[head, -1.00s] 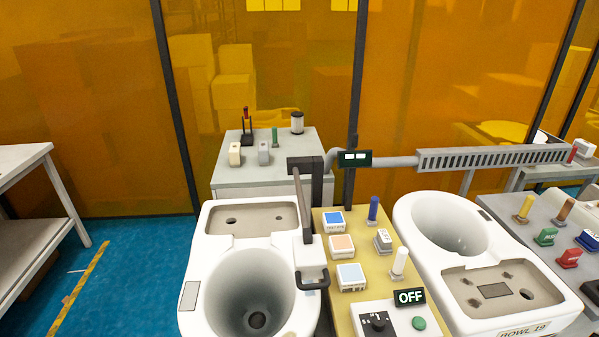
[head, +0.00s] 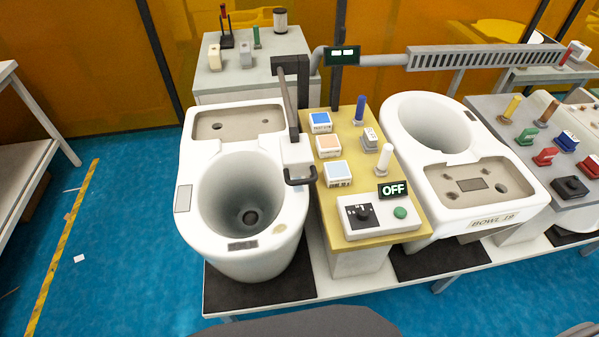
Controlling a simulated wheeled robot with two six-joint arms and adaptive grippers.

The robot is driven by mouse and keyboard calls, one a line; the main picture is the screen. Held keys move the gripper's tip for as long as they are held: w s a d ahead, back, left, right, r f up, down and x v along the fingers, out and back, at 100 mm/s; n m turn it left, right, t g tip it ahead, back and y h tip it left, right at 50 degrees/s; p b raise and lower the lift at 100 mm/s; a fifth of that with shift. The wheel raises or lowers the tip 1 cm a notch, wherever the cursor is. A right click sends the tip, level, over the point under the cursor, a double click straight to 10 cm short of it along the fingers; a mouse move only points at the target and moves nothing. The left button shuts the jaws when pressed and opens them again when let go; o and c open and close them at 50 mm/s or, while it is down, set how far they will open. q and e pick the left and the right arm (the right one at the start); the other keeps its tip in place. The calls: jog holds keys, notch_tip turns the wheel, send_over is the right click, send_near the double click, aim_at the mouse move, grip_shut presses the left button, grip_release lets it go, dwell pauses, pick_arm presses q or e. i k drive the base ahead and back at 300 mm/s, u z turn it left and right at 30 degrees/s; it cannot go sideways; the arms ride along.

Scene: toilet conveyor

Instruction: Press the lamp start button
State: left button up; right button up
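A white control box (head: 383,221) sits at the front end of the yellow panel (head: 368,238) between two toilet bowls. It carries a round green button (head: 400,212) and a black knob (head: 362,213). A small dark display (head: 393,190) reading OFF stands behind the green button. I see no label that names the lamp start button. Neither of my grippers is in view, and nothing touches the control box.
One white toilet bowl (head: 291,219) stands left of the panel, another (head: 396,109) right. Blue, orange and pale square blocks and blue and white upright handles crowd the panel. A dark bracket (head: 293,112) rises at its left edge.

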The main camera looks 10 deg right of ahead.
aim_at(399, 212)
jog(key=z, duration=0.55)
jog(key=k, duration=0.2)
jog(key=z, duration=0.5)
